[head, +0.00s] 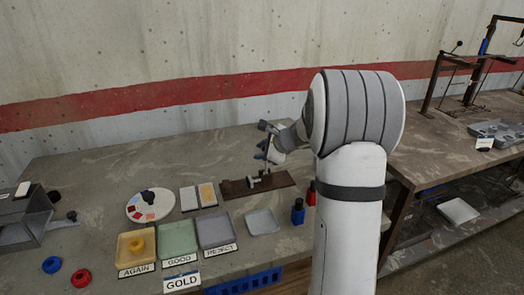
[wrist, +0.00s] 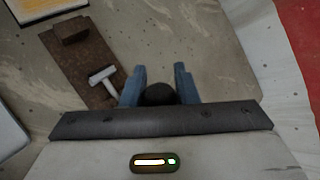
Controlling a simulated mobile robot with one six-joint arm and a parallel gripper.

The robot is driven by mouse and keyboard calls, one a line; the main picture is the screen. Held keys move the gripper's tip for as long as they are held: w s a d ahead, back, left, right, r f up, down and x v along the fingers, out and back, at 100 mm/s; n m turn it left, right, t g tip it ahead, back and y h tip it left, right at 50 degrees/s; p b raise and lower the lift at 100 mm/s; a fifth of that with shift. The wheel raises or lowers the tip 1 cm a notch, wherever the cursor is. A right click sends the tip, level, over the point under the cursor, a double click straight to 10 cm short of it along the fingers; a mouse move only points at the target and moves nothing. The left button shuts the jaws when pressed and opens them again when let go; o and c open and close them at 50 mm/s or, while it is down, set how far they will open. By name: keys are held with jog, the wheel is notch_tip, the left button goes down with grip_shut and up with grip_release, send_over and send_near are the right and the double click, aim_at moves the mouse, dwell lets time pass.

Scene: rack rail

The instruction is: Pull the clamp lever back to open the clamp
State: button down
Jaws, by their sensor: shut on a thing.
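The clamp (head: 257,181) is a small metal piece on a dark brown board (head: 233,190) on the workbench. In the wrist view its pale T-shaped part (wrist: 103,79) lies on the rusty brown board (wrist: 84,60), left of my fingers. A thin lever (head: 268,150) rises from the clamp toward my gripper (head: 264,152). In the wrist view a round black knob (wrist: 160,94) sits between the two blue fingers of my gripper (wrist: 159,82), shut on it. The lever's shaft below the knob is hidden there.
Yellow (head: 137,246), green (head: 178,238) and grey (head: 215,231) labelled trays stand at the front. A small grey tray (head: 262,222) and a blue bottle (head: 298,211) stand right of them. A round white plate (head: 150,205) lies left. Bare bench surrounds the board's back.

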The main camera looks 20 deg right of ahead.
jog(key=shift+s+f, duration=0.1)
jog(key=shift+f, duration=0.35)
jog(key=c, duration=1.6)
grip_release()
jog(key=o, duration=0.5)
jog(key=shift+d+r, duration=0.1)
jog(key=shift+c, duration=0.2)
jog(key=shift+r, duration=0.1)
jog(key=shift+r, duration=0.1)
jog(key=shift+s+d+r, duration=0.2)
jog(key=shift+s+r, duration=0.05)
jog(key=v, duration=0.7)
jog(key=shift+f, duration=0.1)
